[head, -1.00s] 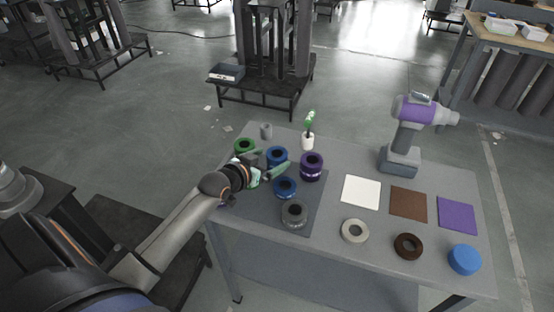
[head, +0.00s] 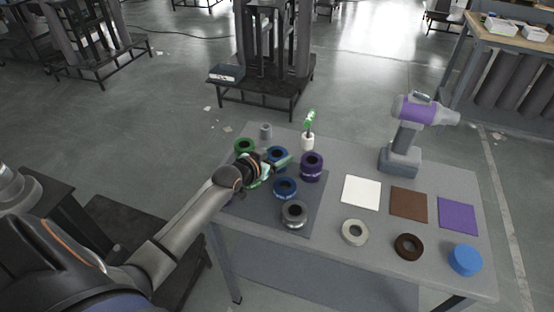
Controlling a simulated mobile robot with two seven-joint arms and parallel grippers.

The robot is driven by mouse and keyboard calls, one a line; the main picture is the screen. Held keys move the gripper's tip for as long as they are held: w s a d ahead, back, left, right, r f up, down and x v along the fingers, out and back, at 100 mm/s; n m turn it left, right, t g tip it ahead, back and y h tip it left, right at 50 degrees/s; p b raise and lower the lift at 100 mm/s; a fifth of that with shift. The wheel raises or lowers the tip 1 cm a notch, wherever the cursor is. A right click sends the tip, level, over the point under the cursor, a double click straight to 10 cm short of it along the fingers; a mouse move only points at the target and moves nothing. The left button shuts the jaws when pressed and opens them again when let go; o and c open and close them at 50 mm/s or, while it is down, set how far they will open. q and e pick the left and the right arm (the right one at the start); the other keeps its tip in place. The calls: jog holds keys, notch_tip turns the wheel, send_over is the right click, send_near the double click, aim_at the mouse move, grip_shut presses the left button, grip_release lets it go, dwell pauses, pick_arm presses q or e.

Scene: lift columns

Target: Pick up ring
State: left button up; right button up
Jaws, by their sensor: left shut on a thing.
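My left gripper (head: 277,162) reaches in from the left over the back of the dark mat (head: 315,215). It is shut on the rear blue ring (head: 278,152), which its fingers partly hide. I cannot tell whether this ring is clear of the mat. A green ring (head: 244,146) stands just left of the gripper and a purple ring (head: 312,166) to its right. A second blue ring (head: 285,188) and a grey ring (head: 294,214) lie nearer the front. A pale ring (head: 354,231) and a brown ring (head: 408,246) lie along the front edge. My right gripper does not show.
A purple and grey drill (head: 405,140) stands at the back right of the table. White (head: 361,192), brown (head: 408,204) and purple (head: 457,215) squares lie in a row. A white pot with a green plant (head: 308,140), a small grey cylinder (head: 265,131) and a blue puck (head: 464,259) stand around.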

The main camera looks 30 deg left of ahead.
pick_arm(q)
grip_shut()
jog(key=shift+r, duration=0.15)
